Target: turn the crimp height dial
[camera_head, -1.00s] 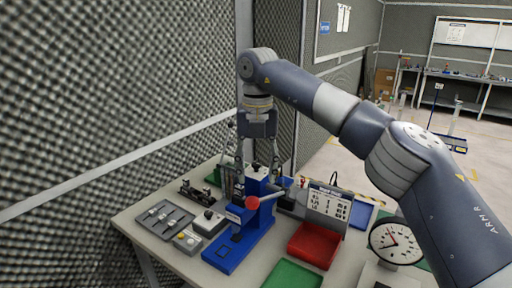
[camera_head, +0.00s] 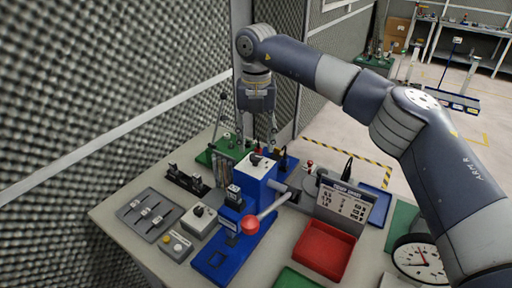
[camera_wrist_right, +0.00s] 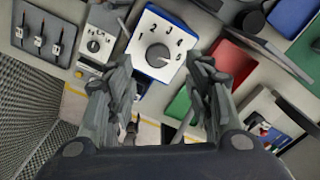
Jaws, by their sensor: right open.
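The crimp height dial is a grey knob (camera_wrist_right: 158,55) on a white numbered plate (camera_wrist_right: 140,35) in the right wrist view. In the head view the dial (camera_head: 257,160) sits on top of the blue press (camera_head: 256,185), which has a lever with a red ball (camera_head: 249,224). My right gripper (camera_head: 257,140) points down above the dial, open and empty. In the right wrist view its two fingers (camera_wrist_right: 158,80) stand apart at either side below the knob, not visibly touching it. My left gripper is not in view.
A grey box with a smaller knob (camera_head: 198,213) and a slider panel (camera_head: 148,213) lie left of the press. A red tray (camera_head: 324,251), a chart stand (camera_head: 345,203) and a round gauge (camera_head: 418,262) stand to the right. A foam wall (camera_head: 90,100) rises behind the left side.

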